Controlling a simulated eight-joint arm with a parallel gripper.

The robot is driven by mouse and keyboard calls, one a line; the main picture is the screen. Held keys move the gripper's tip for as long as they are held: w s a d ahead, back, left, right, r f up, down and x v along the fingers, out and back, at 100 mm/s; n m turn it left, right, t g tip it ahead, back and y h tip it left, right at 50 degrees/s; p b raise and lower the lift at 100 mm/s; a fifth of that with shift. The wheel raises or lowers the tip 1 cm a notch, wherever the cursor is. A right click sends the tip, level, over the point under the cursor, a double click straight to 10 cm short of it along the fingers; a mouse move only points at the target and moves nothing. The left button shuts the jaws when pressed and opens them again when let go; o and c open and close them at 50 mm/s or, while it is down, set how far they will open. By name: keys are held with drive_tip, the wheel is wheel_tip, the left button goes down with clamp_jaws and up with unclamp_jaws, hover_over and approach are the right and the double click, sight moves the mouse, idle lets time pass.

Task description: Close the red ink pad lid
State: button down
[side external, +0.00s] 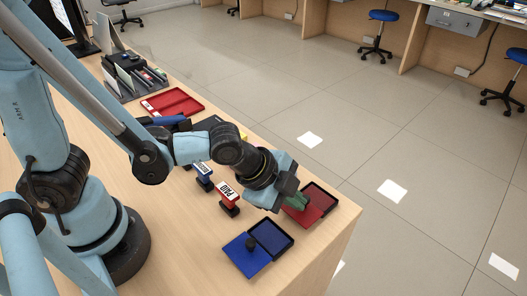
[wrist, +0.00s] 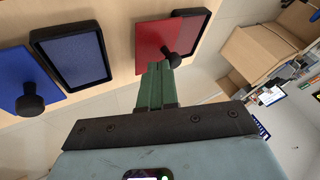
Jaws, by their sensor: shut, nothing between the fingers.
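The red ink pad stands open near the counter's right corner. Its red lid (side external: 303,215) lies flat beside its dark-framed pad tray (side external: 321,197). In the wrist view the lid (wrist: 150,38) bears a black knob (wrist: 173,59), with the tray (wrist: 187,34) to its right. My gripper (side external: 299,203) is low over the red lid, its green fingers together and empty. In the wrist view the fingertips (wrist: 155,68) are right by the knob, overlapping the lid's near edge; I cannot tell whether they touch. The side view hides the knob behind my gripper.
An open blue ink pad (side external: 270,238) with its blue lid (side external: 246,255) lies to the left on the counter. A red PAID stamp (side external: 228,195) and a blue stamp (side external: 203,174) stand behind. A red tray (side external: 178,102) and an organizer (side external: 130,75) are farther back.

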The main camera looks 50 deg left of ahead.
drive_tip(key=w, duration=0.6)
drive_tip(key=shift+w, duration=0.1)
drive_tip(key=s, duration=0.4)
drive_tip(key=shift+s+d+r, duration=0.15)
drive_tip(key=shift+d, duration=0.2)
drive_tip(key=shift+v, duration=4.95)
drive_tip(key=a+r+n+t+y, duration=0.1)
drive_tip(key=a+n+y, duration=0.2)
drive_tip(key=a+n, duration=1.2)
drive_tip(key=shift+w+a+r+y, duration=0.3)
drive_tip(key=shift+w+a+r, duration=0.1)
drive_tip(key=shift+a, duration=0.1)
drive_tip(key=c, duration=1.8)
unclamp_jaws()
